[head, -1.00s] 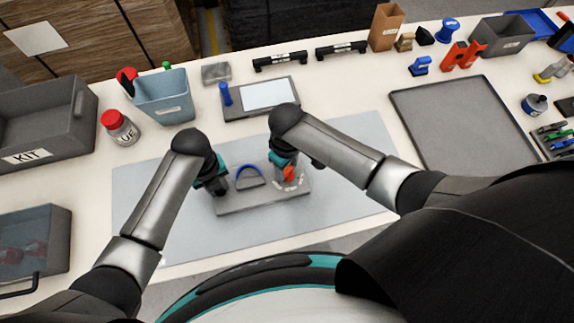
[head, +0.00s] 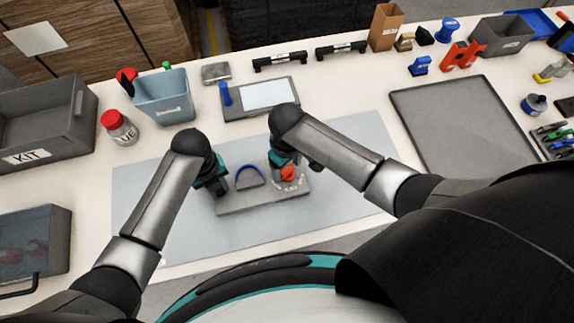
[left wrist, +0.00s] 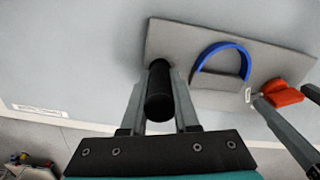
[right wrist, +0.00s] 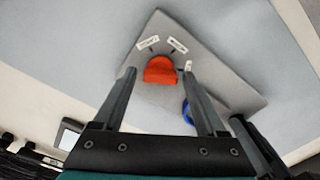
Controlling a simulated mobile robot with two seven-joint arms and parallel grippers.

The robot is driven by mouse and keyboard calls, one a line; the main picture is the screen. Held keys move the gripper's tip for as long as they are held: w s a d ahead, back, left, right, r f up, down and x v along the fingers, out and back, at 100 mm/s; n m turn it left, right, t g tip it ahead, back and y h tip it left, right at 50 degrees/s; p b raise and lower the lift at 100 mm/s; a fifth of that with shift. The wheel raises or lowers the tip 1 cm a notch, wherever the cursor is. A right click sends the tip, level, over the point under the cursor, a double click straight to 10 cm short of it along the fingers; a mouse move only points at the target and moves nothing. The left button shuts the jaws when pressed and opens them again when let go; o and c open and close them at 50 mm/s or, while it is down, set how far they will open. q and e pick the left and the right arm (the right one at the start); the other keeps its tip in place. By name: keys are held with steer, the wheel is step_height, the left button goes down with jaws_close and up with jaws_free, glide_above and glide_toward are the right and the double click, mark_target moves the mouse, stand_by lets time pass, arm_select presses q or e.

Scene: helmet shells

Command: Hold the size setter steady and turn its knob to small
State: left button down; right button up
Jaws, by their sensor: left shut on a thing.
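The size setter is a grey plate (head: 262,197) lying on the light blue mat, with a blue arch (left wrist: 222,58), a black upright handle (left wrist: 160,92) and a red knob (right wrist: 160,70). My left gripper (head: 217,190) is shut on the black handle at the plate's left end. My right gripper (right wrist: 158,78) is over the knob at the other end. Its fingers are apart, one on each side of the knob, with gaps showing. Small white labels (right wrist: 148,42) lie around the knob; their text is too small to read. The arm partly hides the knob in the head view.
A tablet-like board (head: 262,97) with a blue peg lies behind the mat (head: 150,205). A blue-grey bin (head: 163,98) and a red-capped jar (head: 120,128) stand at left. An empty grey tray (head: 465,125) lies at right. The mat around the plate is clear.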

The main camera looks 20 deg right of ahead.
mark_target(287, 170)
steer(key=shift+o, duration=0.4)
step_height(287, 170, up, 12)
stand_by(0.5)
arm_select(q)
steer(key=c, duration=0.6)
jaws_free()
